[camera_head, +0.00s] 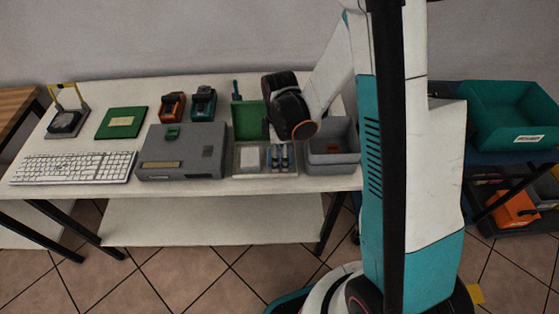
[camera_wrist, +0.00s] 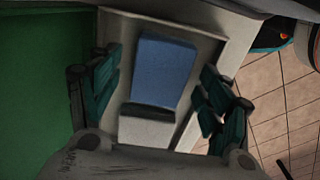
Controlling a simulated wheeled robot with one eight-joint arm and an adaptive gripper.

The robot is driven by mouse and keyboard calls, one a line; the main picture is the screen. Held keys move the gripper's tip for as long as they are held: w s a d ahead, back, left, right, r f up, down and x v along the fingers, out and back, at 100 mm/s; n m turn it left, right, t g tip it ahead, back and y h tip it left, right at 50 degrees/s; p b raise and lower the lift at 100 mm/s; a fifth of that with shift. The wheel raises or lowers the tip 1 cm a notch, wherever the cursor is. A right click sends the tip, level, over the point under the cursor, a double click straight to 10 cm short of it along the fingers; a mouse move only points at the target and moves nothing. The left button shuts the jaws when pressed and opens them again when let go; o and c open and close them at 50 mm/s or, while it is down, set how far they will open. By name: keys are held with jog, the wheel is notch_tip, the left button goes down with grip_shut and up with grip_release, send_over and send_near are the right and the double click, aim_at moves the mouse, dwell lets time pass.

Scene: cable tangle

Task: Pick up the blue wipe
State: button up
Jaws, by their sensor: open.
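The blue wipe (camera_wrist: 165,70) shows in the wrist view as a flat blue rectangle inside a pale, light-walled tray (camera_wrist: 222,30). My gripper (camera_wrist: 160,82) is open, with one dark teal finger on each side of the wipe. I see no contact between the fingers and the wipe, and cannot tell the height gap. A whitish block (camera_wrist: 147,130) lies just below the wipe in that view, partly hidden by my gripper body. In the head view my arm reaches over the table's back right, and the fingertips cannot be made out.
On the white table (camera_head: 215,196), a green upright bin (camera_head: 248,122) and a grey bin (camera_head: 333,158) stand near the tray. A grey box (camera_head: 182,152), a keyboard (camera_head: 72,167) and two small devices stand left. In the wrist view a green surface (camera_wrist: 35,90) lies close left.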

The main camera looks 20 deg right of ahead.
jog(key=shift+f, duration=0.1)
jog(key=shift+c, duration=0.6)
jog(key=c, duration=0.9)
notch_tip(320, 180, up, 20)
jog(key=p, duration=0.6)
jog(key=shift+p, duration=0.4)
